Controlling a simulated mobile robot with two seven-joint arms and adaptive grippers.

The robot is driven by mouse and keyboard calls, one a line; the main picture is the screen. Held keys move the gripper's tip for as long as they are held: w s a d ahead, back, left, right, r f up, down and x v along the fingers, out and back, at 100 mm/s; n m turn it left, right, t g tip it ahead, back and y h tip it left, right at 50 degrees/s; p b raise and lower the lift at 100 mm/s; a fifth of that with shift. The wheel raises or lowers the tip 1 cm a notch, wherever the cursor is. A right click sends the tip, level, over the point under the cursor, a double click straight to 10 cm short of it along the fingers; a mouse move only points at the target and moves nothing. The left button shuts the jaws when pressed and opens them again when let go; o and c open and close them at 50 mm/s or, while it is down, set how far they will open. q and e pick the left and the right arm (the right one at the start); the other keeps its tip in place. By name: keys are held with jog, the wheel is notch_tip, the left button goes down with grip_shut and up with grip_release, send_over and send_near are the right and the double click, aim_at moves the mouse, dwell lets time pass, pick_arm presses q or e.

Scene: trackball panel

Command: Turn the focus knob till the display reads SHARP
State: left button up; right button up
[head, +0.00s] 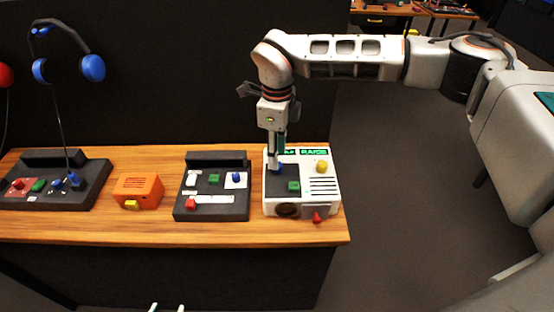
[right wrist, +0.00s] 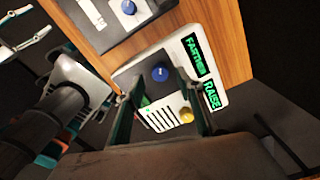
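A white panel device (head: 331,185) stands at the right end of the table. A blue knob (right wrist: 160,73) sits on its dark plate; in the head view it is partly hidden by my right gripper (head: 279,160). In the right wrist view, its fingers (right wrist: 159,80) are apart, one on each side of the blue knob, with gaps showing. Whether they surround it at its height is unclear. Two green displays read FARTHER (right wrist: 196,56) and RAISE (right wrist: 212,95). My left gripper (head: 167,307) shows two separated pale fingertips at the bottom edge.
The device also has a yellow knob (head: 322,166), a green button (head: 294,186) and a red part (head: 317,217). To its left are a dark control panel (head: 212,213), an orange box (head: 138,188) and another dark panel (head: 97,185). Blue headphones (head: 92,67) hang behind.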

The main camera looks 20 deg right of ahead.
notch_tip(320, 180, up, 9)
jog(key=shift+f, duration=0.2)
dwell(0.5)
